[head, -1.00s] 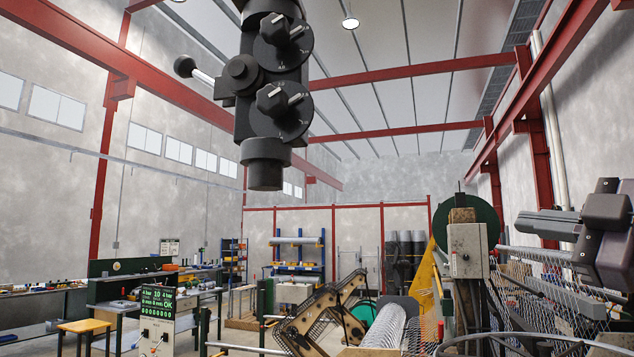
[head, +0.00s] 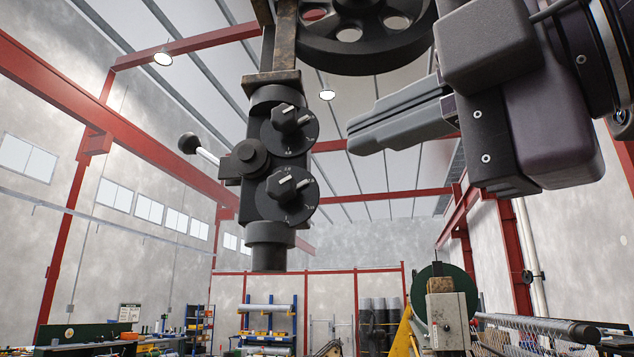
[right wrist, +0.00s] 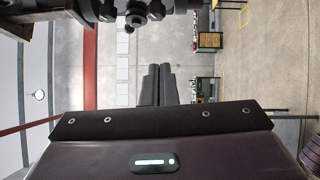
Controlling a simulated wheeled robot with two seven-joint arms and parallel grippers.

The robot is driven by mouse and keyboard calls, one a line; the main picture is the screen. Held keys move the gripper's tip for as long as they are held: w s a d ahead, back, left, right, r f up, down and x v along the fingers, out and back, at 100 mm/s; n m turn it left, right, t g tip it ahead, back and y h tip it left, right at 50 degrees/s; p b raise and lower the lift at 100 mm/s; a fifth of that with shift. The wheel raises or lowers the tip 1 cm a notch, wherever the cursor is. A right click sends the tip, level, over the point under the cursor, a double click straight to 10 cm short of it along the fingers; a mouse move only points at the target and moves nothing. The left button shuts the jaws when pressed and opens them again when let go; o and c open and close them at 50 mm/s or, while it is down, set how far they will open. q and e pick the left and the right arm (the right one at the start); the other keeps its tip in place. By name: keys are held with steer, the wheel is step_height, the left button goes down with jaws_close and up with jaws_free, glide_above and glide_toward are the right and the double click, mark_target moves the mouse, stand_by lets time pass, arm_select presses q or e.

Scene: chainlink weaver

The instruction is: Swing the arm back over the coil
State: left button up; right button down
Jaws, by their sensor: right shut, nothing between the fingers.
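A black hanging unit (head: 278,165) with two dials and a ball-ended lever (head: 190,144) hangs from a worn metal arm (head: 270,80) in the head view. Above it to the right is a dark spoked wheel (head: 365,35). My right gripper (head: 352,133) is shut and empty, to the right of the hanging unit and apart from it, pointing left. In the right wrist view its closed fingers (right wrist: 158,68) show in the middle, with dark machine parts (right wrist: 125,10) along the top edge. I cannot make out a coil now. My left gripper is out of view.
A grey control box (head: 448,320) stands before a dark green disc (head: 446,285) at lower right, beside a wire mesh roll (head: 535,325). Workbenches and a shelf rack (head: 265,325) are far back. Open air separates my gripper from the hanging unit.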

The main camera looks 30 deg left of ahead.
steer(key=w+p+x, duration=0.1)
steer(key=p+x, duration=0.2)
steer(key=x, duration=0.1)
steer(key=w+p+x, duration=0.1)
steer(key=p+x, duration=0.1)
steer(key=x, duration=0.2)
steer(key=d+p+x, duration=0.1)
steer(key=p+x, duration=0.2)
steer(key=x, duration=0.1)
steer(key=shift+w+a+r+p, duration=0.2)
steer(key=shift+w+a+p, duration=0.15)
steer(key=shift+w, duration=0.2)
steer(key=shift+s+a, duration=0.15)
